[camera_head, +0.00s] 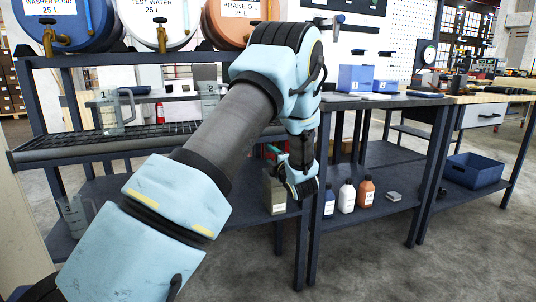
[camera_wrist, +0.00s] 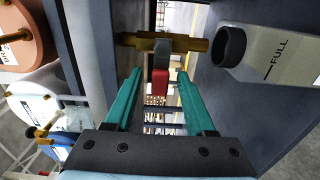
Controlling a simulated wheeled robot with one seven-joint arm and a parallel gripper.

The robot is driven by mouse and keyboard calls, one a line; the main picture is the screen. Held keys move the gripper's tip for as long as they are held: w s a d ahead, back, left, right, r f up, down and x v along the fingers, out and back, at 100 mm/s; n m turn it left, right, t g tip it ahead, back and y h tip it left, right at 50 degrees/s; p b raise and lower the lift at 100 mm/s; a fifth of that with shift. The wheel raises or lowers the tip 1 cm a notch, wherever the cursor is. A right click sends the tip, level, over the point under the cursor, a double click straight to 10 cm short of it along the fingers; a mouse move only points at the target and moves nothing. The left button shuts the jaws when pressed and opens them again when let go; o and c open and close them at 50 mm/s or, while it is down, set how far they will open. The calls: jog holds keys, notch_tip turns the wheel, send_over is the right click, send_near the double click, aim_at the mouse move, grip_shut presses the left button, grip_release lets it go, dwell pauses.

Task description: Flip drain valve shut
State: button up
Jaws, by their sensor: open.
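The drain valve (camera_wrist: 165,44) has a brass body and shows at the top centre of the wrist view. Its lever has a grey metal stem and a red grip (camera_wrist: 160,82) that points towards my gripper. My gripper (camera_wrist: 159,75) is open, with one teal finger on each side of the red grip. A gap shows between the lever and each finger. In the head view my arm covers most of the valve area, and the valve cannot be made out clearly there.
A pale container marked FULL with a black cap (camera_wrist: 229,46) is close right of the valve. In the head view, drums (camera_head: 160,20) lie on the upper rack, a clear jug (camera_head: 110,112) stands left, and bottles (camera_head: 346,196) stand on the lower shelf (camera_head: 395,233).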

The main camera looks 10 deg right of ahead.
jog(key=s, duration=0.7)
jog(key=shift+d, duration=0.45)
jog(key=s+a+f+m+g+h, duration=0.2)
jog(key=a+m+g+h, duration=0.2)
jog(key=a+m+g, duration=0.55)
jog(key=s+a+m+g+y, duration=0.2)
jog(key=s+a+m+g, duration=0.7)
jog(key=s+a, duration=1.2)
notch_tip(320, 180, up, 25)
jog(key=s+d+m+t+p, duration=0.1)
jog(key=d+m+t+p, duration=0.1)
jog(key=p, duration=2.3)
jog(key=shift+s+d+f, duration=0.15)
jog(key=shift+f, duration=0.05)
